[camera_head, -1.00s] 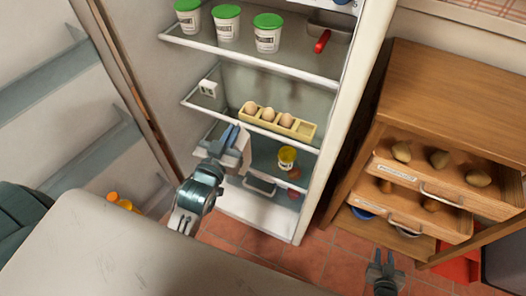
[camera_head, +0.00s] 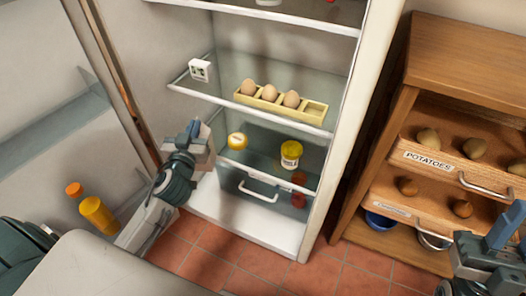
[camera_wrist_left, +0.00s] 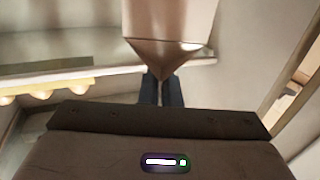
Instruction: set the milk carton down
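The milk carton (camera_head: 203,155) is a pale, plain block at my left gripper (camera_head: 192,130), in front of the lower fridge shelf in the head view. It is partly hidden by the gripper. In the left wrist view the carton (camera_wrist_left: 170,25) fills the top centre, with its pointed lower corner between the two dark fingertips (camera_wrist_left: 161,90). The left gripper is shut on it. The fridge's lower glass shelf (camera_head: 262,158) is just right of the carton; I cannot tell whether the carton touches it. My right gripper (camera_head: 488,238) is at the lower right, empty, its fingers apart.
An egg tray (camera_head: 281,104) sits on the shelf above. An orange bottle (camera_head: 97,213) is by the fridge door. A wooden potato cabinet (camera_head: 463,55) stands right.

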